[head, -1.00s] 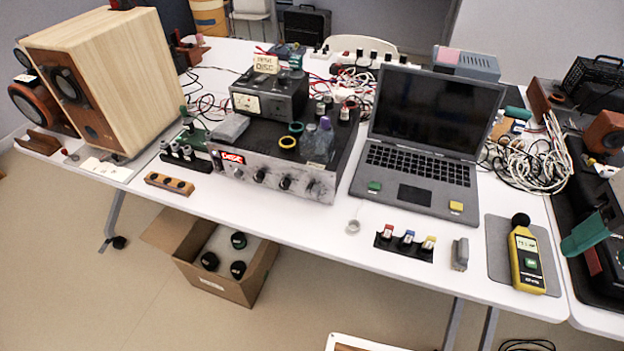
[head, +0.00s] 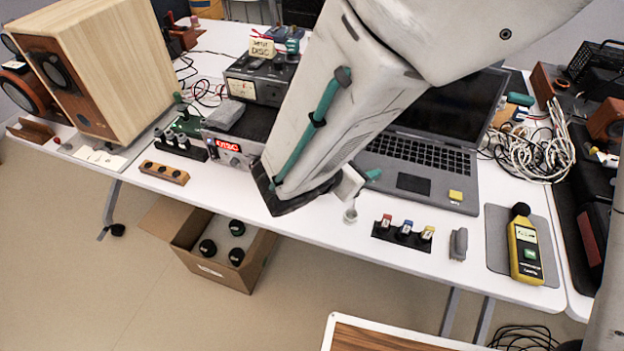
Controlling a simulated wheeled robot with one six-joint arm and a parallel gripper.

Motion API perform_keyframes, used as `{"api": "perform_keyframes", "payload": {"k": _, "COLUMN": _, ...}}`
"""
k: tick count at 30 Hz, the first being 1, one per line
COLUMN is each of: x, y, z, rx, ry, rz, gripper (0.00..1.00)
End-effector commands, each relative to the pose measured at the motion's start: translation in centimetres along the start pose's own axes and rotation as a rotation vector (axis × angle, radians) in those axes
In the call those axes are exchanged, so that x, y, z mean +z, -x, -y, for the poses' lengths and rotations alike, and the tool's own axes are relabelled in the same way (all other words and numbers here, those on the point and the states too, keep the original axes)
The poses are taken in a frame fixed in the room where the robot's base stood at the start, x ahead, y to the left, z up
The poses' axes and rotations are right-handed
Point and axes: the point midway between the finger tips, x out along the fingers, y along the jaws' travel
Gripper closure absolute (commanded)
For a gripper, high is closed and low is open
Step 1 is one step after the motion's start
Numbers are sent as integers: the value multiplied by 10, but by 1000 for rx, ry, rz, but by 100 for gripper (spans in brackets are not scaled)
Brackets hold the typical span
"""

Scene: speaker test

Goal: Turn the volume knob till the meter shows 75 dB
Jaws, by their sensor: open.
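A wooden speaker (head: 120,65) stands at the left. A laptop (head: 412,185) is open behind my arm. Colour-capped small items (head: 404,234) and a grey item (head: 458,244) sit near the front edge. A cardboard box (head: 215,268) is on the floor. Cables (head: 530,150) lie at the right.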

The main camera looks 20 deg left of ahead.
Motion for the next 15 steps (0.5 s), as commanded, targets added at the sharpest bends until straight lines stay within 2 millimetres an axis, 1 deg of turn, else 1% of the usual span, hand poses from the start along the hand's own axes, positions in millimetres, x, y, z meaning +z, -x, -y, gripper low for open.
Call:
{"api": "perform_keyframes", "payload": {"k": 1, "x": -33, "y": 12, "z": -14, "rx": 81, "ry": 109, "rz": 14, "gripper": 45}}
{"api": "perform_keyframes", "payload": {"k": 2, "x": -48, "y": 18, "z": -21, "rx": 126, "ry": 163, "rz": 23, "gripper": 45}}
{"api": "perform_keyframes", "payload": {"k": 3, "x": -68, "y": 27, "z": -29, "rx": 181, "ry": 227, "rz": 33, "gripper": 45}}
{"api": "perform_keyframes", "payload": {"k": 6, "x": -108, "y": 45, "z": -42, "rx": 290, "ry": 355, "rz": 55, "gripper": 45}}
{"api": "perform_keyframes", "payload": {"k": 9, "x": -132, "y": 56, "z": -48, "rx": 357, "ry": 431, "rz": 70, "gripper": 45}}
{"api": "perform_keyframes", "payload": {"k": 10, "x": -137, "y": 58, "z": -49, "rx": 370, "ry": 445, "rz": 72, "gripper": 45}}
{"api": "perform_keyframes", "payload": {"k": 13, "x": -145, "y": 57, "z": -52, "rx": 390, "ry": 469, "rz": 77, "gripper": 45}}
{"api": "perform_keyframes", "payload": {"k": 15, "x": -145, "y": 50, "z": -55, "rx": 390, "ry": 470, "rz": 78, "gripper": 45}}
